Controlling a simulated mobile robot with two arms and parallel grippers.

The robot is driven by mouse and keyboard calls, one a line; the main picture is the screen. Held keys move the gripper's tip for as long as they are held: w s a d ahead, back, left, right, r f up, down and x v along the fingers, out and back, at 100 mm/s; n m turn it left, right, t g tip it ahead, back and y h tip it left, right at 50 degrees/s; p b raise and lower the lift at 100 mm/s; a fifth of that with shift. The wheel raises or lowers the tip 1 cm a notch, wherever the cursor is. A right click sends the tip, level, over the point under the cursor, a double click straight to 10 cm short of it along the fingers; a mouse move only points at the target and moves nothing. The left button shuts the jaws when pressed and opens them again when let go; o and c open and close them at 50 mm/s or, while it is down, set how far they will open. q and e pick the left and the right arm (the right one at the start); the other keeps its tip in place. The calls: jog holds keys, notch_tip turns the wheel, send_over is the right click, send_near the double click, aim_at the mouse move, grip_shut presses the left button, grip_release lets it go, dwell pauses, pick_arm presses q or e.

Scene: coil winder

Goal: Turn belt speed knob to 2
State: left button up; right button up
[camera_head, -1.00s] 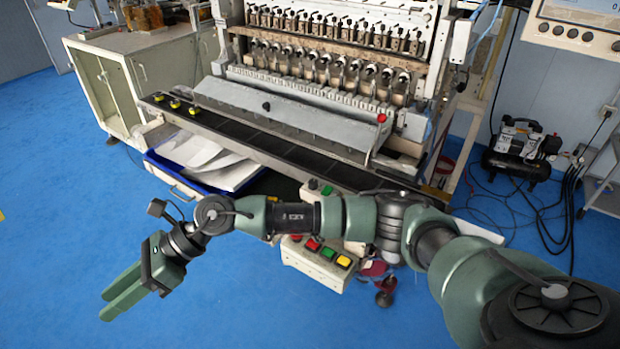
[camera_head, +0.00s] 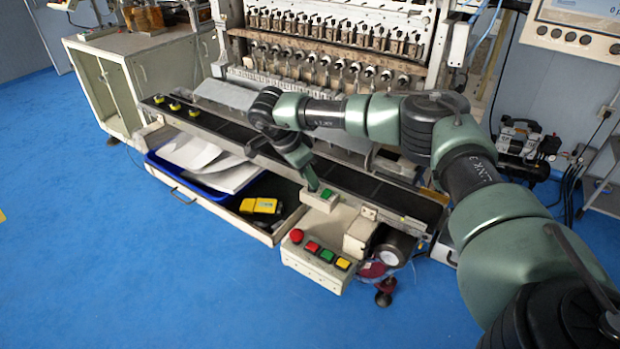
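I cannot make out a belt speed knob or its marks. A small beige control box (camera_head: 319,202) with a green button (camera_head: 326,194) sits at the front edge of the black belt (camera_head: 365,185). My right gripper (camera_head: 312,182) points down just behind and above this box, its fingers close to the box's far side. Whether it touches is unclear. The fingers are seen edge-on, so their gap does not show. A lower beige panel (camera_head: 312,270) carries a red round button (camera_head: 296,236) and red, green and yellow square buttons. My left gripper is not in view.
My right arm crosses over the belt in front of the winding machine (camera_head: 340,20). A black compressor (camera_head: 515,165) stands at right. Blue floor is clear at front left.

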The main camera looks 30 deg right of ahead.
jog(key=shift+x, duration=1.3)
grip_shut()
jog(key=shift+n, duration=0.3)
jog(key=n+t, duration=0.1)
jog(key=n, duration=0.2)
jog(key=shift+s, duration=0.15)
jog(key=shift+s+n+t+y, duration=0.1)
jog(key=shift+n+t+y, duration=0.35)
jog(key=shift+n, duration=0.85)
jog(key=shift+s+n+t+y, duration=0.1)
jog(key=shift+n+t+y, duration=0.3)
jog(key=shift+n, duration=0.9)
jog(key=shift+t, duration=0.25)
